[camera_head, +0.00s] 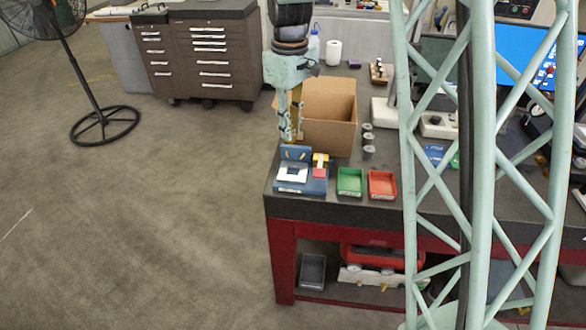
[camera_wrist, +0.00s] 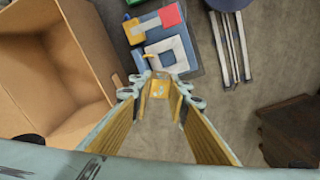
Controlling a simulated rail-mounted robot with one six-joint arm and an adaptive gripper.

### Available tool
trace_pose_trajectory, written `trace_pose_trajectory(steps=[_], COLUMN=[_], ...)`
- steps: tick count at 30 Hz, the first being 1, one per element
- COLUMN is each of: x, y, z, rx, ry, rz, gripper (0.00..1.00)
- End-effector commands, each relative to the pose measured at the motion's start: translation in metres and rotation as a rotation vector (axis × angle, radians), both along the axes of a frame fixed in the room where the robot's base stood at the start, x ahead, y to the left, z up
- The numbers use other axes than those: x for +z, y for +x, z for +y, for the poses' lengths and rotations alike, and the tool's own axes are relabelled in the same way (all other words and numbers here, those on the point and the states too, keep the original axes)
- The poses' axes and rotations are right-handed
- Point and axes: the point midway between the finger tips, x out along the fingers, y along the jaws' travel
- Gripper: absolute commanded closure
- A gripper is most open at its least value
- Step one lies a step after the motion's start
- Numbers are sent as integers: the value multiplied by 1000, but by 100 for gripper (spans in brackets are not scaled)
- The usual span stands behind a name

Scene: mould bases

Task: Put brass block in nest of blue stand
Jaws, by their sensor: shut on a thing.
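The brass block (camera_wrist: 159,89) is between my fingertips in the wrist view, and my gripper (camera_wrist: 158,92) is shut on it. The blue stand (camera_head: 316,186) is at the near left corner of the bench. It also shows in the wrist view (camera_wrist: 190,69), beyond the block. A white square frame (camera_wrist: 151,49) with a darker middle lies on the stand. In the head view my gripper (camera_head: 289,138) hangs pointing down above the stand, with a clear gap. The block is too small to make out there.
A yellow piece (camera_wrist: 133,30) and a red piece (camera_wrist: 169,15) sit on the stand beside the white frame. An open cardboard box (camera_head: 327,138) stands close behind my gripper. A green tray (camera_head: 349,182) and a red tray (camera_head: 382,185) are right of the stand.

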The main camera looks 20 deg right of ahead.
Motion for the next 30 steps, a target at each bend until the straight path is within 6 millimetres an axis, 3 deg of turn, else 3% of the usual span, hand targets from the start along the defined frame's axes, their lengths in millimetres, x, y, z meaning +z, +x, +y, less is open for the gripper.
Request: trace_pose_trajectory(steps=[15, 30], x=[-7, -10], y=[-23, -27], z=[0, 0], rx=[428, 501], ry=[0, 0], rz=[1, 0], gripper=[100, 100])
